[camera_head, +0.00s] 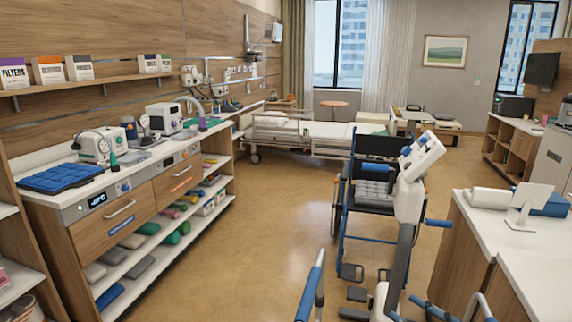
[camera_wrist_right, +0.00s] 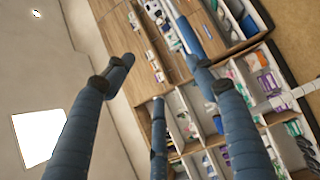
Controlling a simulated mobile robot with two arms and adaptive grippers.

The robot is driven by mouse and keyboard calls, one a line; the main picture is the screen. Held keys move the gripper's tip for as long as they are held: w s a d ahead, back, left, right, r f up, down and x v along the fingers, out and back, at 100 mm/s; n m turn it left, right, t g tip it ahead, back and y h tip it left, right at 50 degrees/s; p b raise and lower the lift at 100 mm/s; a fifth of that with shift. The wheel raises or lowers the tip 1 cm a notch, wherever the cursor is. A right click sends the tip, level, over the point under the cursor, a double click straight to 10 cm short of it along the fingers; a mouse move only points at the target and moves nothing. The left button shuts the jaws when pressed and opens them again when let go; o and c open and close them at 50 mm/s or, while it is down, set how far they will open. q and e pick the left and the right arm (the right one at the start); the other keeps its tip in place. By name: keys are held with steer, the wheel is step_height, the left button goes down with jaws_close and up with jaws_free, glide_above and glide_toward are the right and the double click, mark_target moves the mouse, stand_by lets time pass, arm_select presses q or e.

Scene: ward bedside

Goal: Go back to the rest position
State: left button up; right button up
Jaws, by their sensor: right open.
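My right gripper (camera_wrist_right: 160,82) shows in the right wrist view. Its blue, jointed fingers stand well apart, and nothing is between them. Behind the fingers, apart from them, is a tilted view of wooden shelving (camera_wrist_right: 185,165) with white compartments full of small packages. My left gripper does not show in either view. No gripper shows in the head view.
A wheelchair (camera_head: 372,190) and a white-and-blue lift device (camera_head: 408,195) stand right of centre. A long counter with a blue tray (camera_head: 62,178) runs along the left. A white-topped counter (camera_head: 535,250) is at right. The bed (camera_head: 325,135) is at the back. Centre-left floor is clear.

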steer(key=d+f+m+t+h, duration=0.2)
steer(key=d+m+t+h, duration=0.3)
steer(key=m+h, duration=0.75)
steer(key=s+d+f+m+g+h, duration=0.2)
steer(key=s+f+m+g, duration=0.35)
steer(key=f+m, duration=0.2)
steer(key=s+a+f+m+g+y, duration=0.2)
steer(key=s+a+f+g, duration=0.35)
steer(key=s, duration=0.45)
steer(key=s+a+f+m+g+y, duration=0.15)
steer(key=s+a+f+g, duration=0.4)
steer(key=s, duration=0.55)
step_height(320, 180, down, 29)
steer(key=s, duration=0.3)
steer(key=s+d+f+g, duration=0.2)
steer(key=s+f, duration=1.2)
steer(key=s, duration=0.2)
steer(key=shift+f+n, duration=0.2)
steer(key=shift+n, duration=0.25)
